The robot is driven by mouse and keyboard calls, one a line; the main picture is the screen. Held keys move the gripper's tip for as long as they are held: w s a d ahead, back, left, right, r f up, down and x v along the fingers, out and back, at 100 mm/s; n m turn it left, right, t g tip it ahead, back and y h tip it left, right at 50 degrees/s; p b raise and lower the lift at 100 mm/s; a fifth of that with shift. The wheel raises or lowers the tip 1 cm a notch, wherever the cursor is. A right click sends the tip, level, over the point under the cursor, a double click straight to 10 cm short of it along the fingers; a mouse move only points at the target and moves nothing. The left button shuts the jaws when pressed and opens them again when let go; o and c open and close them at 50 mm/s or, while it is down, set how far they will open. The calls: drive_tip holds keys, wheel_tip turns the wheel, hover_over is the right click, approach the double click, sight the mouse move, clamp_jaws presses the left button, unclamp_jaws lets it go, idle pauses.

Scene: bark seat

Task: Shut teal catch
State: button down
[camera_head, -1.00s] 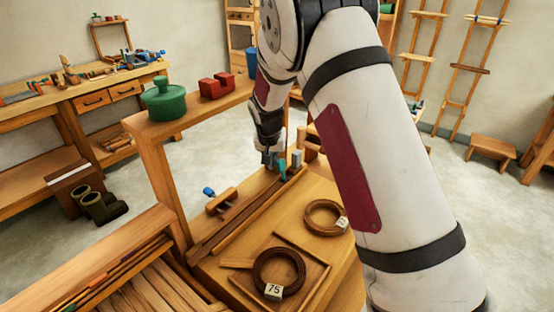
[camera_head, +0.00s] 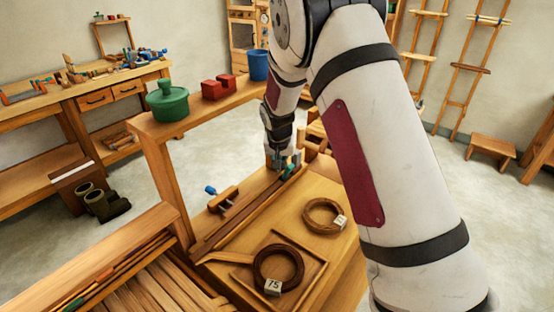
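The teal catch (camera_head: 289,169) is a small piece at the far end of the long wooden rail on the bench top. It is partly hidden by my gripper, and I cannot tell whether it is open or shut. My gripper (camera_head: 279,163) points down at the catch, close against it or touching. The fingers are small and dark in this view, so their opening cannot be made out.
The bench (camera_head: 322,248) holds two brown rings (camera_head: 278,268) (camera_head: 323,229) with white tags, and a blue-ended clamp (camera_head: 220,198). A shelf behind carries a green pot (camera_head: 168,105), a red block (camera_head: 219,90) and a blue bucket (camera_head: 259,66). My arm covers the right of the bench.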

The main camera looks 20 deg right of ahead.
wheel_tip(320, 180, up, 8)
drive_tip(key=w, duration=0.1)
drive_tip(key=shift+a, duration=0.45)
idle(0.3)
drive_tip(key=shift+w, duration=0.15)
